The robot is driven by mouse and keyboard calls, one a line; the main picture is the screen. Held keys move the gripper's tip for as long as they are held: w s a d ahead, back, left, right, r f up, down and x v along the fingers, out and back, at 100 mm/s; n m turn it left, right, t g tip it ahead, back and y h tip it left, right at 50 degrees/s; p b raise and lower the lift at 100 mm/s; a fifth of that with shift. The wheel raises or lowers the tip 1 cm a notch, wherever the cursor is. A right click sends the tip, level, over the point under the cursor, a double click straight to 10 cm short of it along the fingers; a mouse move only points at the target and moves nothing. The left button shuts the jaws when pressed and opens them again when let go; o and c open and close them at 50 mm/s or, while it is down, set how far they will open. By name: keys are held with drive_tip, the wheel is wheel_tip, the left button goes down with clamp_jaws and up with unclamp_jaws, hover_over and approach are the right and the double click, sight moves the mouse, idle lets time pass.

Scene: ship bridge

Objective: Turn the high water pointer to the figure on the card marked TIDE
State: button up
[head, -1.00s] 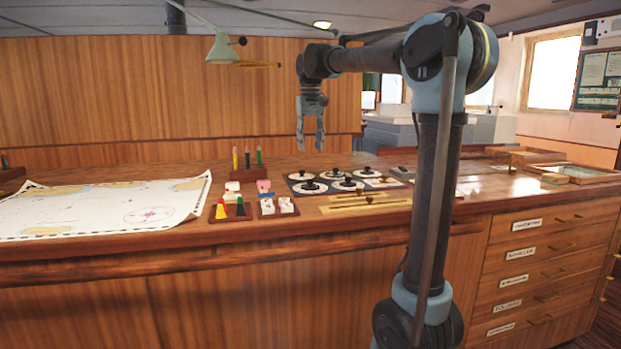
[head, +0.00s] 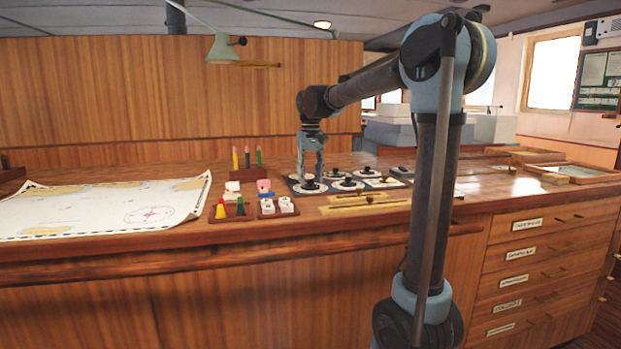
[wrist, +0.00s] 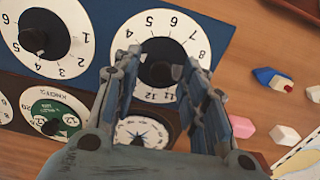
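My gripper (wrist: 158,72) is open, with a finger on each side of the dark knob (wrist: 158,50) of a white dial numbered up to 12 (wrist: 143,22). I cannot tell whether the fingers touch the knob. A small pale mark shows on the knob's lower right. In the head view, my gripper (head: 310,180) points down over the left end of the dial panel (head: 294,184). No high water label is legible, so I cannot confirm that this is its dial. I cannot make out a card marked TIDE in either view.
Beside it are a dial numbered to 7 (wrist: 14,52), a green knots dial (wrist: 30,98) and a compass dial (wrist: 133,122), partly covered by my gripper. Pink and blue blocks (head: 264,186), a pencil rack (head: 247,172) and a chart (head: 100,205) are to the left. Brass instruments (head: 345,208) lie in front.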

clamp_jaws()
drive_tip(key=shift+n, duration=0.8)
unclamp_jaws()
drive_tip(key=shift+r, duration=0.1)
wheel_tip(320, 180, up, 12)
idle(0.4)
